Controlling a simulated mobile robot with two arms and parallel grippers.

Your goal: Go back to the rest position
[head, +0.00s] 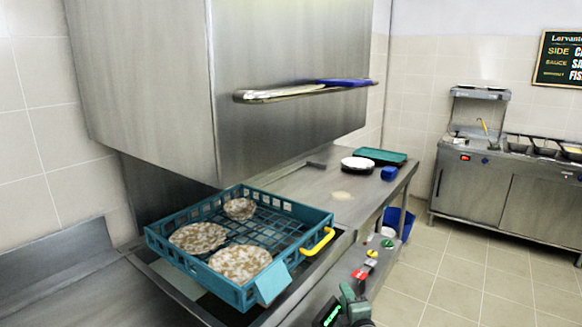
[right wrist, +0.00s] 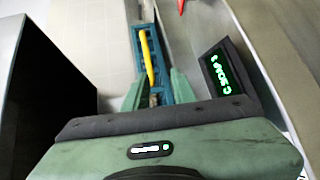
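My right gripper (right wrist: 158,88) is open in the right wrist view, its two green fingers apart with nothing held between them. Part of the right gripper (head: 348,300) also shows at the bottom of the head view. It is apart from the teal crate (head: 160,243), in front and to the right of it. The crate has a yellow handle (head: 318,242) and holds three brown-and-white flat rounds (head: 198,237). The handle (right wrist: 149,62) shows beyond the fingers in the right wrist view. My left gripper is not in view.
A steel hood (head: 270,130) with a protruding rail stands behind the crate. The counter to the right holds a white round item (head: 357,164), a green tray (head: 382,155) and a blue block (head: 389,173). Coloured buttons line the front edge. Tiled floor (head: 470,265) is clear at right.

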